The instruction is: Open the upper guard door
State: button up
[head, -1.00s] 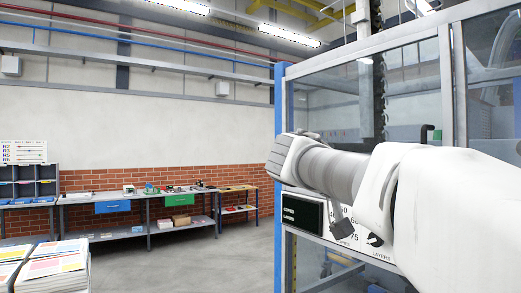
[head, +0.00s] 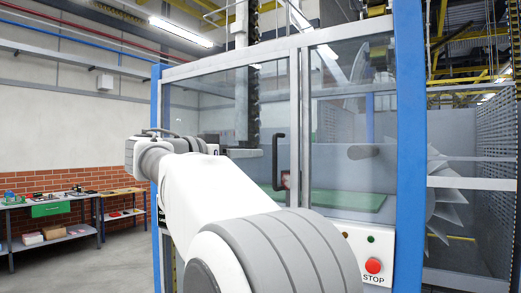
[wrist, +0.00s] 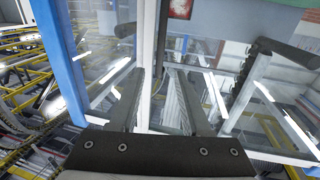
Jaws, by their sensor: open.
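The upper guard door (head: 215,110) is a clear panel in a pale frame between blue posts. In the head view it looks shut. Its black upright handle (head: 276,160) is near the panel's right side. My gripper's fingers are apart, with nothing held, close to a white frame edge and glass.
A blue post (head: 409,130) stands right of the glass. A panel with a red stop button (head: 373,265) sits below the right pane. A fan-like wheel (head: 445,195) is farther right. Workbenches (head: 70,205) stand by the brick wall at left, with open floor before them.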

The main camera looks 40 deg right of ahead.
jog(key=p, duration=0.3)
send_over(275, 184)
jog(key=shift+w+d, duration=0.25)
jog(key=shift+w, duration=0.05)
grip_shut()
dwell(1.1)
